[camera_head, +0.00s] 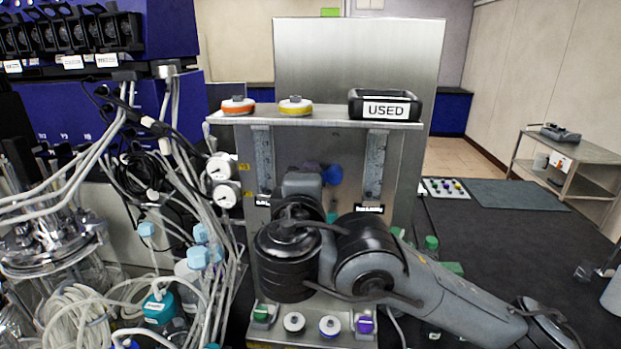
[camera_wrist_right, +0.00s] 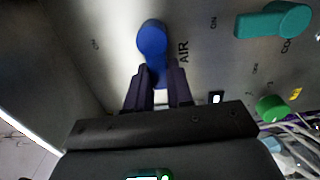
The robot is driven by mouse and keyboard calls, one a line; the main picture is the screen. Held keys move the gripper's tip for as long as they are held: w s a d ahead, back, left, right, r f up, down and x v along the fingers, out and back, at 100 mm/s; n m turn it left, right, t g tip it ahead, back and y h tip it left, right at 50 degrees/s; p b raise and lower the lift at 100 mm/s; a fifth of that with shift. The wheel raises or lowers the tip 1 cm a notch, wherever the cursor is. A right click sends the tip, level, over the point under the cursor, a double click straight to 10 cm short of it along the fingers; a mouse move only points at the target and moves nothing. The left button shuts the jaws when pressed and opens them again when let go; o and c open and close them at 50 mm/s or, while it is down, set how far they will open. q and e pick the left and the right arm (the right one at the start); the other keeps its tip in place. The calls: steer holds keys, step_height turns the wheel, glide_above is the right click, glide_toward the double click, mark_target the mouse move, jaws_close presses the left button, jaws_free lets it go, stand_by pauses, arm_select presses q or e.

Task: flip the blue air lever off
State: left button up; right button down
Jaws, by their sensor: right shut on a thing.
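The blue air lever (camera_wrist_right: 152,40) is on a grey metal panel in the right wrist view, beside the printed word AIR. Its round end points away from my gripper and its lower part sits between the fingers. My right gripper (camera_wrist_right: 158,82) is shut on the lever. In the head view the blue lever (camera_head: 332,174) shows as a small patch on the panel, just right of my right gripper (camera_head: 312,168), which my own arm partly hides. My left gripper is in neither view.
A teal lever (camera_wrist_right: 275,20) and a green knob (camera_wrist_right: 271,108) are right of the blue lever. A shelf (camera_head: 330,117) above the panel bears an orange-banded disc, a yellow-banded disc and a black USED tray (camera_head: 384,105). Tubes and glass vessels crowd the left.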

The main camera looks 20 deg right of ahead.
steer(key=c, duration=1)
jaws_free()
